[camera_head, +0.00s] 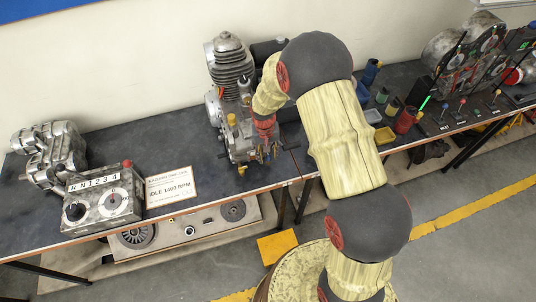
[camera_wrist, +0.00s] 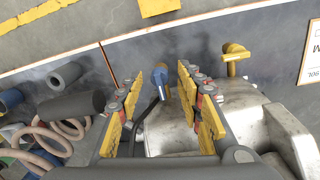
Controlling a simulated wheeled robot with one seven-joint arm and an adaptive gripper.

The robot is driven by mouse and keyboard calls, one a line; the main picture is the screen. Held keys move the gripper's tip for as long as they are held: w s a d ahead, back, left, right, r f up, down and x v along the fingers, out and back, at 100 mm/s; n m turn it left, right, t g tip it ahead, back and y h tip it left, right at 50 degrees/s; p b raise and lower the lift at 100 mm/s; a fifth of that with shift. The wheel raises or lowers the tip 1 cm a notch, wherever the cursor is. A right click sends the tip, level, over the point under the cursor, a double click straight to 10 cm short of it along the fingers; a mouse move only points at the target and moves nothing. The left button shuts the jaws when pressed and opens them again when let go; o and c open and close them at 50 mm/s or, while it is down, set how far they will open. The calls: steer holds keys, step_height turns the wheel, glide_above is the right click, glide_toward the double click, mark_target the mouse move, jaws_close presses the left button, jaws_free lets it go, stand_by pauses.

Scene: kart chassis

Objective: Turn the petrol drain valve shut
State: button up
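My gripper (camera_wrist: 160,76) is open, its two yellow finger pads well apart, pointing at the engine. A small valve-like part with a blue end (camera_wrist: 161,90) and a dark stem or hose shows between the fingers. I see no clear contact with either finger. A yellow tap-shaped handle (camera_wrist: 235,58) stands on the grey metal casing to the right of the fingers. No label shows which of these is the petrol drain valve. In the head view my gripper (camera_head: 266,152) is small beside the lower part of the engine (camera_head: 231,65), and the arm partly hides the area.
The engine stands on a dark workbench (camera_head: 100,142). A gear selector box (camera_head: 103,198) and an idle-speed sign (camera_head: 171,186) stand to its left. Coloured cups (camera_head: 406,119) and a lever panel (camera_head: 470,112) are to the right. Coiled hose (camera_wrist: 50,138) and dark cylinders (camera_wrist: 70,107) lie left of the fingers.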

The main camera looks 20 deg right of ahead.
steer(key=shift+c, duration=1.2)
jaws_close()
steer(key=shift+n, duration=0.4)
steer(key=n, duration=0.4)
steer(key=n+p, duration=0.1)
steer(key=n, duration=0.3)
steer(key=shift+s+n+t, duration=0.1)
steer(key=shift+n+t, duration=0.2)
steer(key=n, duration=0.4)
steer(key=shift+p, duration=0.3)
steer(key=shift+d+n, duration=0.1)
steer(key=shift+n, duration=2.1)
